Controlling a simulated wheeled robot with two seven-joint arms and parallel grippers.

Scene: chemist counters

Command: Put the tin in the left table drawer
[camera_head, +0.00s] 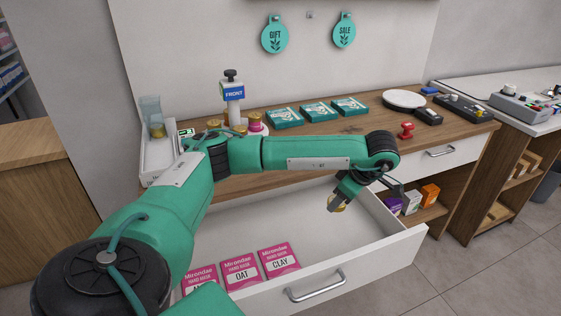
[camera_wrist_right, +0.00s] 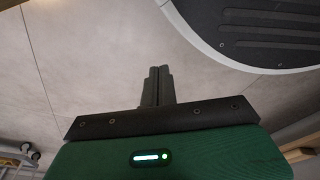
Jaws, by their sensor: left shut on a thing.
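The left table drawer (camera_head: 372,263) is pulled open, with white walls and a metal handle. My left gripper (camera_head: 338,202) points down over the right part of the drawer. It is shut on a small gold tin (camera_head: 341,208), which is partly hidden by the fingers. I cannot tell how high the tin is above the drawer floor. In the right wrist view, my right gripper (camera_wrist_right: 158,72) is shut and empty, over grey floor tiles.
Pink hand mask packets (camera_head: 279,259) lie at the drawer's front left; its middle is bare. More gold-lidded tins stand by the sign stand (camera_head: 233,108) on the counter. Teal boxes (camera_head: 318,112) and a red stamp (camera_head: 406,131) lie on top. The right drawer (camera_head: 436,154) is shut.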

